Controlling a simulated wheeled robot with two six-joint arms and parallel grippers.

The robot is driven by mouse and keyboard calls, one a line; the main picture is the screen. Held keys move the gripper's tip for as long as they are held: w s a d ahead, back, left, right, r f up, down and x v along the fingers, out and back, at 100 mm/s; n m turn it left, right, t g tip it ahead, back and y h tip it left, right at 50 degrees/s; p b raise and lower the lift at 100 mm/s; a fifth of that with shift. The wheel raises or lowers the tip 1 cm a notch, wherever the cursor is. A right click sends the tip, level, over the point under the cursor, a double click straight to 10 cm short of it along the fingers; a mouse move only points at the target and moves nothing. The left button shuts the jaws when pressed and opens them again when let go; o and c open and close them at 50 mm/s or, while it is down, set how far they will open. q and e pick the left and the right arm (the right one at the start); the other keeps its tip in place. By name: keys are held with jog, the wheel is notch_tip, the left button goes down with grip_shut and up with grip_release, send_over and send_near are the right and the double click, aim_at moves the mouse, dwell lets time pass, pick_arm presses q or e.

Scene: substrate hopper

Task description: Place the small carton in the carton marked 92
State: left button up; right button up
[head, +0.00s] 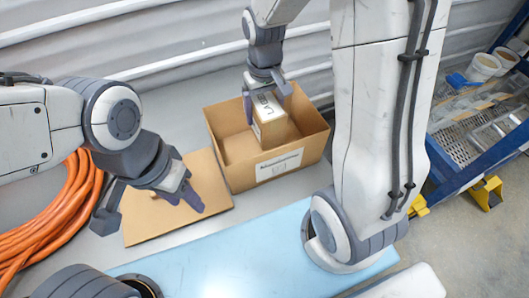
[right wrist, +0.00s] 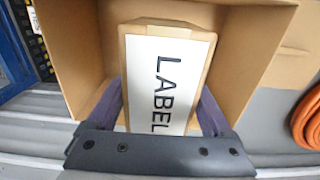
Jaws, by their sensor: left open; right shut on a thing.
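The small carton (head: 268,130) is brown with a white top marked LABEL; it also shows in the right wrist view (right wrist: 165,85). My right gripper (head: 266,97) is shut on it, one finger on each side. It is within the outline of a larger open brown carton (head: 295,160), towards its back; whether it touches the floor is hidden. The larger carton has a white front label whose print is too small to read. Its walls surround the small carton in the right wrist view (right wrist: 255,60). My left gripper (head: 150,207) is open and empty, left of the larger carton.
A flat cardboard sheet (head: 150,222) lies under my left gripper. A coiled orange hose (head: 50,225) is at the left. A light blue mat (head: 240,255) lies in front. A blue rack (head: 480,135) with white tubs stands at the right. A corrugated wall is behind.

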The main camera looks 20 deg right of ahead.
notch_tip(320, 180, down, 9)
jog(key=shift+f+p, duration=0.2)
jog(key=shift+p, duration=0.4)
jog(key=shift+f, duration=0.45)
jog(key=shift+f, duration=0.1)
